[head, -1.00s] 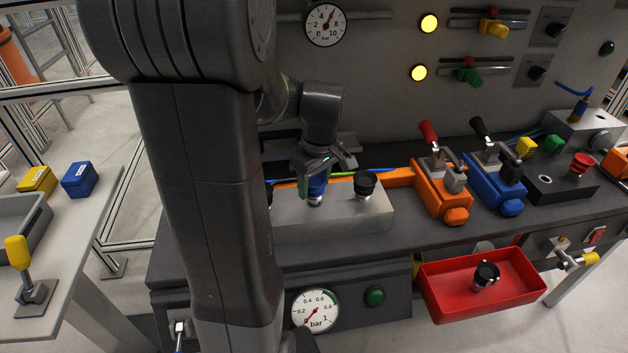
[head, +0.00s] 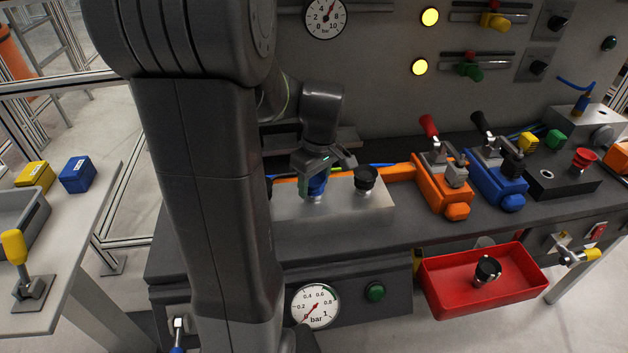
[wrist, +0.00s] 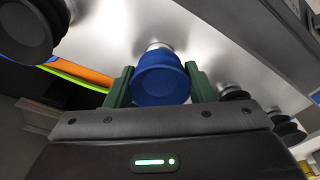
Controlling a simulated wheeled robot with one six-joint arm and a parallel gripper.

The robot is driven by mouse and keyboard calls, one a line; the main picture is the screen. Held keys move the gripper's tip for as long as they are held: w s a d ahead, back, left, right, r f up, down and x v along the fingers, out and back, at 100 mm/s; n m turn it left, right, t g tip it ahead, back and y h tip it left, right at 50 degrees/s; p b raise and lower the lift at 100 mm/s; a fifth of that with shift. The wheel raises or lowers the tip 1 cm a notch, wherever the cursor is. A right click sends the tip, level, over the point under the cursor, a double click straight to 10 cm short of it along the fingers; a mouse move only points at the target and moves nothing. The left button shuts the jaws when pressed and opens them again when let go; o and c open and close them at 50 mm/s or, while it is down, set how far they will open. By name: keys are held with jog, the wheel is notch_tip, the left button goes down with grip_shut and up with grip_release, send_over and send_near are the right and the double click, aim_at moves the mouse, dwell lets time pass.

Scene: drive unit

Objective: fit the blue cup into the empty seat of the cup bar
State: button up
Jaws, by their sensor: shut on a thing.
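The blue cup (wrist: 160,80) is between the two green fingers of my gripper (wrist: 160,88) in the wrist view, and the gripper is shut on it. In the head view the blue cup (head: 317,187) is at the middle of the silver cup bar (head: 345,217), its lower end at a metal fitting on the bar. Whether it is fully down in the seat I cannot tell. A black cup (head: 366,178) stands on the right of the bar. Another black cup (wrist: 28,30) shows at upper left in the wrist view. My arm hides the bar's left end.
An orange clamp (head: 440,188) and a blue clamp (head: 497,180) stand right of the bar. A red tray (head: 450,300) with a loose black cup (head: 487,270) hangs at the bench front. An orange rail lies behind the bar. The bench strip before the bar is clear.

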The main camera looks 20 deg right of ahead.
jog(key=o, duration=1.1)
